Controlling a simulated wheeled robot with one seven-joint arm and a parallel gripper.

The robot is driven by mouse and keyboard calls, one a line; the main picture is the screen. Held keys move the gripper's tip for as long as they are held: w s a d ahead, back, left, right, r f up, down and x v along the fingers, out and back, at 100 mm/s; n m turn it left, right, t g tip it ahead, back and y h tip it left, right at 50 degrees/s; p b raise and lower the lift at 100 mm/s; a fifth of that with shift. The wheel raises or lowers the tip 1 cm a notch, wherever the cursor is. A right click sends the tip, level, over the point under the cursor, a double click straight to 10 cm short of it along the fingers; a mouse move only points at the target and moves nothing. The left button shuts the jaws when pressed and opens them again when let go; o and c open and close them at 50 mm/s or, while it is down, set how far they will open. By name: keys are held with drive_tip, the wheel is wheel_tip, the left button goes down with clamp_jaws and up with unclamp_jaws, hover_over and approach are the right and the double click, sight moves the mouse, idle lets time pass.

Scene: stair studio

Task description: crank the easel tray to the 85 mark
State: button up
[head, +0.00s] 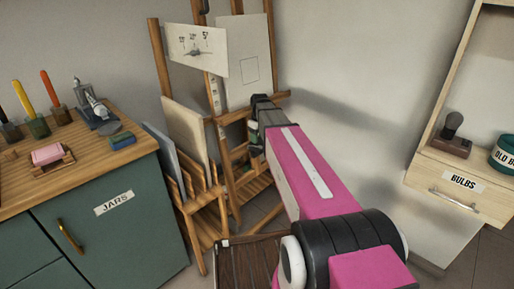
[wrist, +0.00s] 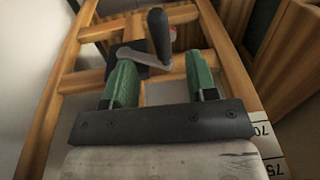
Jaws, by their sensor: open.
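The wooden easel (head: 161,62) stands against the wall in the head view, with its ledge (head: 280,98) beside my arm's end. The crank has a black handle (wrist: 159,33) and a grey arm (wrist: 138,56), ahead of my gripper (wrist: 160,76). My gripper is open, its green fingers apart. The handle appears between and just above the fingertips, with no visible contact. In the head view my gripper (head: 254,132) is partly hidden behind my arm.
A green cabinet (head: 105,228) labelled JARS carries paint jars, a pink block and a lamp-like tool at left. A wooden rack (head: 196,205) with boards stands between it and the easel. A BULBS drawer unit (head: 460,182) is at right.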

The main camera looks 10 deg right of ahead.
sight(258, 149)
drive_tip(key=shift+s+a+f, duration=0.1)
drive_tip(key=shift+a+f, duration=0.05)
drive_tip(key=shift+f, duration=3.45)
clamp_jaws()
